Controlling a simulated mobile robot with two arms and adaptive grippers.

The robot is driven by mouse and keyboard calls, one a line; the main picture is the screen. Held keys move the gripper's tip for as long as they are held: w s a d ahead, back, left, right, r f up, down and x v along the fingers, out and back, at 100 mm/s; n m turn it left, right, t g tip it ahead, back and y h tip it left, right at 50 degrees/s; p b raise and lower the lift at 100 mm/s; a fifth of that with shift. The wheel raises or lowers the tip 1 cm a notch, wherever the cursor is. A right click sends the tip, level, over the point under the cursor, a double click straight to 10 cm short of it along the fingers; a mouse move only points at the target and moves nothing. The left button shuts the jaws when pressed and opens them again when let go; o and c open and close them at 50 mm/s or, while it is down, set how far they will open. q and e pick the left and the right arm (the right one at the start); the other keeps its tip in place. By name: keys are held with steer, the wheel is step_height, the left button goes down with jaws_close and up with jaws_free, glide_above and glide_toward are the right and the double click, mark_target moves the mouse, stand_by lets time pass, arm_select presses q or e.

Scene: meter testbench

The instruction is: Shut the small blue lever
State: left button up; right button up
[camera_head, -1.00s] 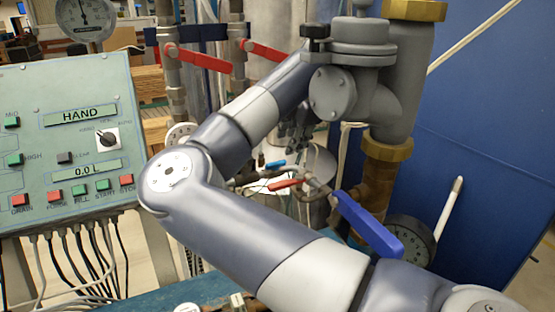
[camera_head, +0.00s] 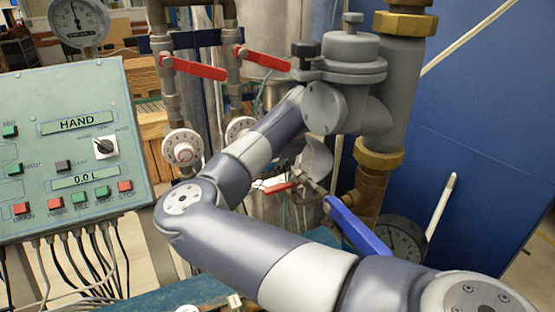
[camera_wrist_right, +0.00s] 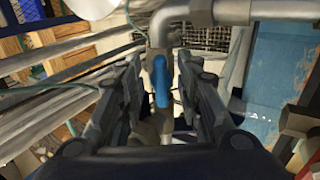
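The small blue lever (camera_wrist_right: 161,82) shows in the right wrist view, on a grey pipe fitting near the middle. It hangs down from the fitting in the picture. My right gripper (camera_wrist_right: 160,75) is open, with one dark finger on each side of the lever. Gaps show between lever and fingers. In the head view my right arm crosses the middle; its gripper is hidden behind the arm and the grey meter housing, and I cannot make out the small lever there. My left gripper is not in view.
A larger blue lever (camera_head: 357,229) sits right of my arm, near a dark gauge (camera_head: 402,238). The grey meter housing (camera_head: 350,85) is close above my forearm. Red levers (camera_head: 194,68) and pipes stand behind. A control panel (camera_head: 72,150) is at left.

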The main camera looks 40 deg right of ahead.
jaws_close()
arm_select(q)
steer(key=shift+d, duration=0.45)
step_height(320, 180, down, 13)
steer(key=b, duration=1.3)
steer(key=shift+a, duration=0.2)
arm_select(e)
steer(key=shift+s+a+f+m, duration=0.1)
steer(key=shift+a+m, duration=0.15)
steer(key=shift+m, duration=2.7)
steer(key=shift+s+a+f+m, duration=0.15)
steer(key=shift+a+m, duration=0.1)
steer(key=shift+m, duration=2.75)
steer(key=shift+s+a+f+m, duration=0.1)
steer(key=shift+a+m, duration=0.15)
steer(key=shift+m, duration=2.7)
